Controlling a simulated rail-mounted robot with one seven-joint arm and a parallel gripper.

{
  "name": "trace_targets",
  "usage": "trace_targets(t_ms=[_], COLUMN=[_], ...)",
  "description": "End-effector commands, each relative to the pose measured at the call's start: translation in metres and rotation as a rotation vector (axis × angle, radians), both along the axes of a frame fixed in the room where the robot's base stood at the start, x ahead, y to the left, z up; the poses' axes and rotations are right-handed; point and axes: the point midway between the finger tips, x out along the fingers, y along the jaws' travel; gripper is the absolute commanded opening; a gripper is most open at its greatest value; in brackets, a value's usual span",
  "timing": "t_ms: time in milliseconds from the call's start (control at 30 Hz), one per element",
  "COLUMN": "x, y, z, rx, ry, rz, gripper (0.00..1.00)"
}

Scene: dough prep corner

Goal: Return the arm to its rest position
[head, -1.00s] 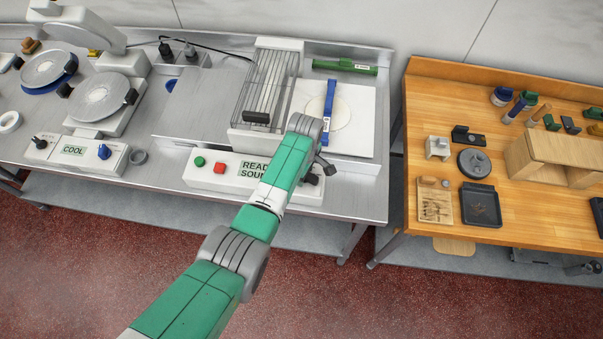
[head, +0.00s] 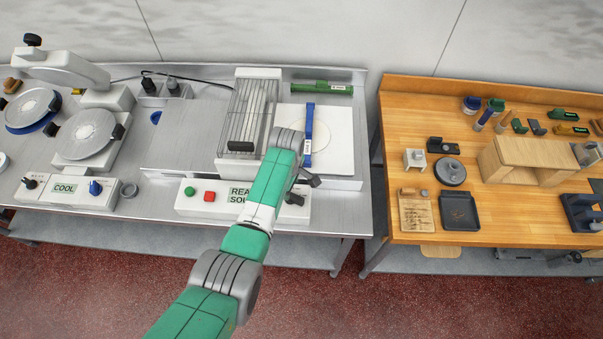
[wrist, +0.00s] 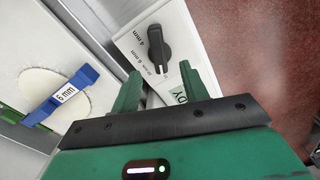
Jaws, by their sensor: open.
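My gripper (wrist: 160,88) is open and empty in the wrist view, its two green fingers apart. It hangs over the front control panel of the dough machine, near a black knob (wrist: 153,48). In the head view my arm reaches from the bottom up to the steel table, and its wrist hides most of the gripper. A blue bar marked 6 mm (wrist: 64,95) lies across a pale round of dough (wrist: 40,86). In the head view the blue bar (head: 309,130) lies on the white board (head: 340,155) to the right of my wrist.
The control panel (head: 180,210) has green and red buttons and a display. A machine with round plates (head: 85,135) and a COOL display stands at left. A wooden table (head: 400,110) with several tools stands at right. Red floor (head: 100,290) lies open in front.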

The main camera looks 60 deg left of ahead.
Motion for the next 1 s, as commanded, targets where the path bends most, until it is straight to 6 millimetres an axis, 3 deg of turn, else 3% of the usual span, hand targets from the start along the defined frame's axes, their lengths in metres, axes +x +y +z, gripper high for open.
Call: trace_targets(t_ms=[300,367,433,567,700,833,1000], x=[0.000,0.010,0.038,0.120,0.191,0.233,0.247], y=[0.000,0.000,-0.001,-0.018,-0.061,-0.119,-0.209], z=[0.000,0.007,0.029,0.104,0.201,0.297,0.423], rx=[0.000,0.022,0.086,0.296,0.552,0.801,1.155], ry=[0.000,-0.021,-0.076,-0.246,-0.418,-0.561,-0.729], rz=[0.000,-0.030,-0.118,-0.393,-0.682,-0.910,-1.139], gripper=[0.45,0.45,0.45,0.45,0.45,0.45,0.45])
